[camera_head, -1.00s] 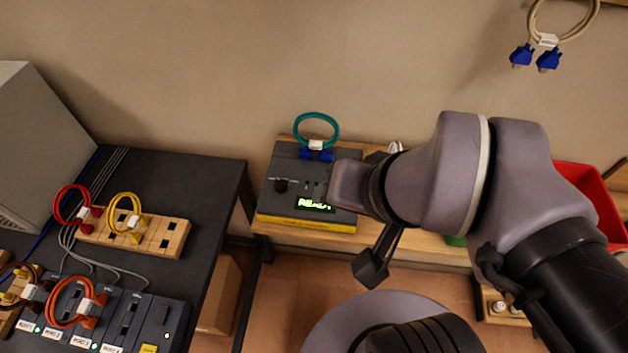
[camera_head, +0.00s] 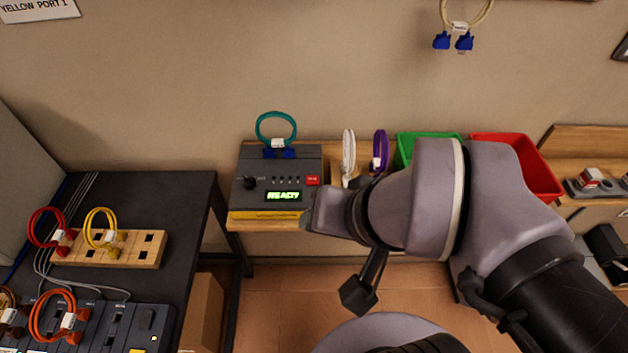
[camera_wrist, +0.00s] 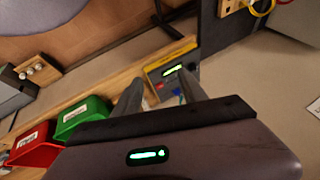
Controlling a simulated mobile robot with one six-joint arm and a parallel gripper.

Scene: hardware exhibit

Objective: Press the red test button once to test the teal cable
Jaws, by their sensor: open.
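The tester (camera_head: 247,202) is a dark grey box with a yellow front edge on a wooden shelf. Its green display (camera_head: 283,196) reads READY. The red test button (camera_head: 312,181) is at the right of its panel. The teal cable (camera_head: 276,118) loops up from two blue connectors (camera_head: 279,153) at the tester's back edge. My gripper (camera_wrist: 160,84) is open and empty in the wrist view, with the tester (camera_wrist: 165,57) beyond its fingers. The gap to the button is hard to judge.
White (camera_head: 348,158) and purple (camera_head: 379,152) cables stand right of the tester. Green (camera_head: 425,136) and red (camera_head: 540,170) bins are farther right. A dark table (camera_head: 190,190) at left holds red, yellow and orange cables. A beige cable (camera_head: 468,18) hangs on the wall.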

